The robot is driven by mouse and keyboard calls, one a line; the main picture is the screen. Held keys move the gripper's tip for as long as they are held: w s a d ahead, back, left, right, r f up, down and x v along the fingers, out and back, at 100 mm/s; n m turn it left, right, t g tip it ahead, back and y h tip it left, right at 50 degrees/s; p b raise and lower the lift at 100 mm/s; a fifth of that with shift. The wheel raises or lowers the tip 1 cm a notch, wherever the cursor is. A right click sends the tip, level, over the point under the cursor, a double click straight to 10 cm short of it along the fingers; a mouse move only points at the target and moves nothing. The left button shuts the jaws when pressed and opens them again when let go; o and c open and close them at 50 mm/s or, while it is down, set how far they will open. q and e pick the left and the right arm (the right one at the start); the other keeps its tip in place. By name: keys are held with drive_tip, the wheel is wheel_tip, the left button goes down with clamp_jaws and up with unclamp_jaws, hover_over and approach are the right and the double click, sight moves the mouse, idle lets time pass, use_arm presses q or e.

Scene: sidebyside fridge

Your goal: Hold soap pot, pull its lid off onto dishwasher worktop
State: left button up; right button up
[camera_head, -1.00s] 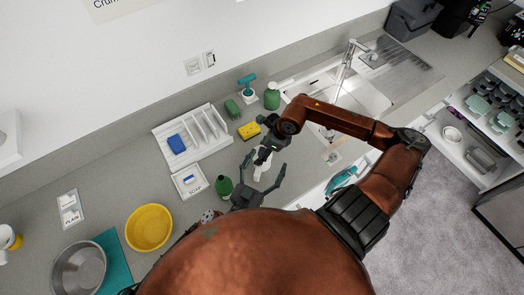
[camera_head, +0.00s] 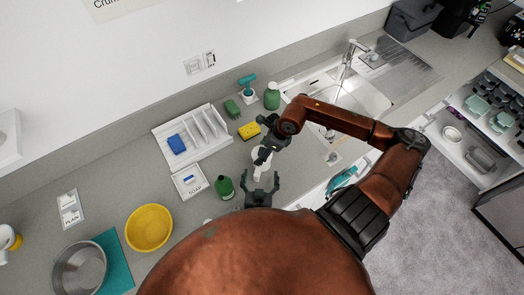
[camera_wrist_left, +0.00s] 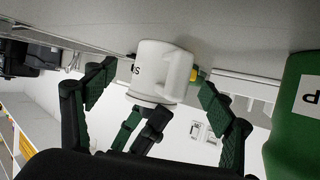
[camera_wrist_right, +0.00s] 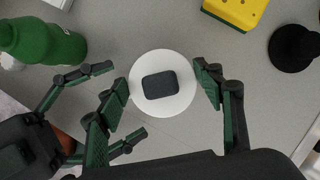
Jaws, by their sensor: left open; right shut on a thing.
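The white soap pot (camera_head: 259,174) stands on the grey worktop (camera_head: 200,240), partly hidden by my grippers.
A green bottle (camera_head: 224,187) stands close to the left of my left gripper. The sink (camera_head: 350,98) is at the back right.

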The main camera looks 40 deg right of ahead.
use_arm(q)
drive_tip(key=shift+x, duration=3.55)
drive_tip(key=shift+c, duration=0.4)
drive_tip(key=c, duration=1.6)
drive_tip(key=o, duration=1.7)
drive_tip(key=shift+s, duration=0.15)
